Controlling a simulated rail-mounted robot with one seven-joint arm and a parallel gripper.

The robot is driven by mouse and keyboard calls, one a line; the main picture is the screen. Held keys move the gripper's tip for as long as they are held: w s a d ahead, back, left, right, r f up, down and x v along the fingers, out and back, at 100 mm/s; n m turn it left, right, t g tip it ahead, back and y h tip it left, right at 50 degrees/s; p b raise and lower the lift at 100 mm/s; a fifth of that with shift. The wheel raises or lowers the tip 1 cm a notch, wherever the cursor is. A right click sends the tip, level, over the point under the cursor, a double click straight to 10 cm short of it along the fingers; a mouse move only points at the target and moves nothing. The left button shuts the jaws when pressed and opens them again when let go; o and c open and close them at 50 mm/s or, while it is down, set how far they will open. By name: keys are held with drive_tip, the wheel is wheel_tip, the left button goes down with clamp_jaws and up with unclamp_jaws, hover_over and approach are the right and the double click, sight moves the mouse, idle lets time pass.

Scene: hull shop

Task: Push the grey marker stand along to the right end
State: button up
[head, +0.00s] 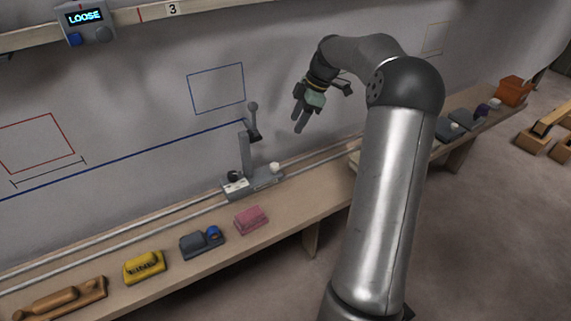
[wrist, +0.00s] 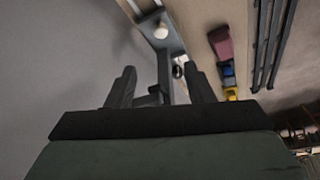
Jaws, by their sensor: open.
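The grey marker stand (head: 262,183) sits on two metal rails along the bench. It has an upright grey post, a knobbed arm near the post's top, a white knob and a black round part on its base. It also shows in the wrist view (wrist: 168,42), where its post appears between my fingers in the picture. My gripper (head: 298,122) is open and empty in the head view, to the right of the post and apart from it. The gripper's two dark fingers also show in the wrist view (wrist: 162,82).
The bench (head: 322,204) holds a pink block (head: 251,220), a grey-blue item (head: 202,241), a yellow block (head: 144,267) and a wooden plane (head: 60,299). An orange box (head: 514,91) stands at the far right. A wall display (head: 86,22) reads LOOSE. My arm hides part of the bench.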

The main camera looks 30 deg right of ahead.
sight(275, 165)
drive_tip(key=b+x, duration=0.2)
drive_tip(key=x, duration=1.5)
drive_tip(key=shift+a+f+b, duration=0.1)
drive_tip(key=shift+a+b, duration=0.05)
drive_tip(key=shift+b, duration=0.15)
drive_tip(key=shift+c, duration=0.3)
clamp_jaws()
